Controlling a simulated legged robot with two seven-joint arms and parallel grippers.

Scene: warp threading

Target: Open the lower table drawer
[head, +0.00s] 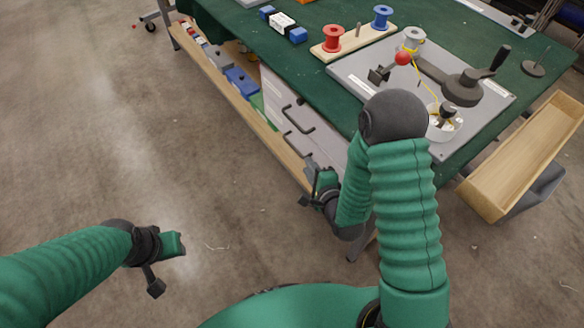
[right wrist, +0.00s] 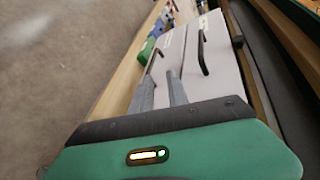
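The white drawer unit sits under the green table. In the head view, its lower drawer has a dark bar handle (head: 294,143), with the upper drawer handle (head: 298,116) above it. Both drawers look shut. In the right wrist view, the lower handle (right wrist: 155,62) is on the left and the upper handle (right wrist: 203,54) on the right. My right gripper (head: 313,172) is at the drawer front, near the lower handle. Its grey fingers (right wrist: 162,80) are apart, with the lower handle just beyond the tips; contact is unclear. My left gripper (head: 178,245) hangs over the floor, away from the table.
A wooden shelf (head: 225,92) with blue and green items runs along the table's lower side. The table top (head: 240,29) carries spools and a grey board (head: 350,77) with a crank device. A wooden box (head: 520,160) is at right.

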